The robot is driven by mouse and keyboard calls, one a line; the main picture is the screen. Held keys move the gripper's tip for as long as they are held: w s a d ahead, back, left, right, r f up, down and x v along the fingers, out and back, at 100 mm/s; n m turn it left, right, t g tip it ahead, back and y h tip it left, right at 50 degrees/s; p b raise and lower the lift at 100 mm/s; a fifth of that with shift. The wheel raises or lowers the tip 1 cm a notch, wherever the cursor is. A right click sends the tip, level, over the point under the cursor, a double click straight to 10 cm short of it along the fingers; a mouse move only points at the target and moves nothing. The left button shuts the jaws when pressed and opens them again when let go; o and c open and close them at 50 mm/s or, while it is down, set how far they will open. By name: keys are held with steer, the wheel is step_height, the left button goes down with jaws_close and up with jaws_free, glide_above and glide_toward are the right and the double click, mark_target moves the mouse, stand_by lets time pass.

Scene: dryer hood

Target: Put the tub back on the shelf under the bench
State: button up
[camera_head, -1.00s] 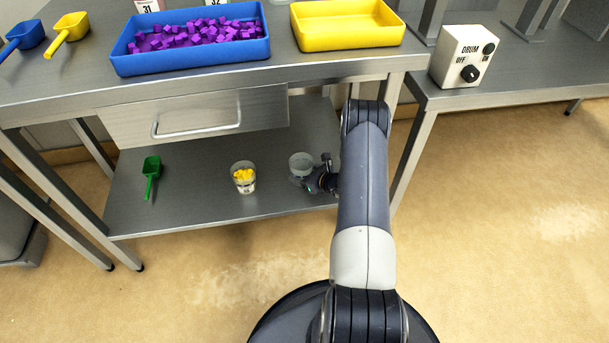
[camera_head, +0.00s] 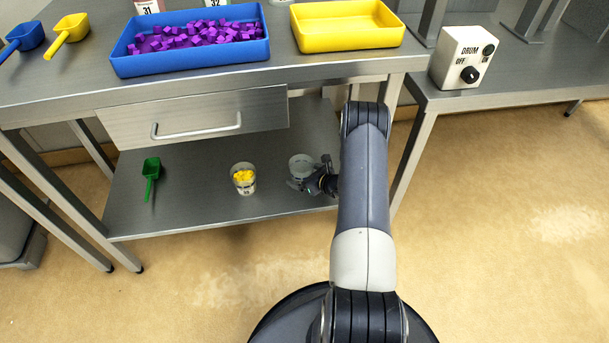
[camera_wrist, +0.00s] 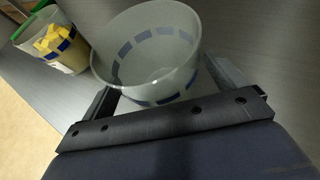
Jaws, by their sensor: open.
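A clear, empty tub (camera_head: 301,164) with a band of blue-grey squares stands upright on the lower shelf (camera_head: 215,205) under the bench, towards its right end. It fills the upper middle of the wrist view (camera_wrist: 150,55). My gripper (camera_head: 307,183) is low over the shelf at the tub's near side. Its fingers are open, one on each side of the tub's lower part in the wrist view; I cannot tell whether they touch it. A second tub (camera_head: 244,180), holding yellow pieces, stands to the left on the same shelf.
A green scoop (camera_head: 151,176) lies at the shelf's left. The drawer (camera_head: 195,118) and bench top are above. A blue tray (camera_head: 190,55) of purple cubes and a yellow tray (camera_head: 347,36) sit on top. A bench leg (camera_head: 412,150) stands right of my arm.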

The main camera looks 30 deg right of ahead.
steer(key=p+v, duration=0.2)
steer(key=v, duration=1)
steer(key=shift+r, duration=0.1)
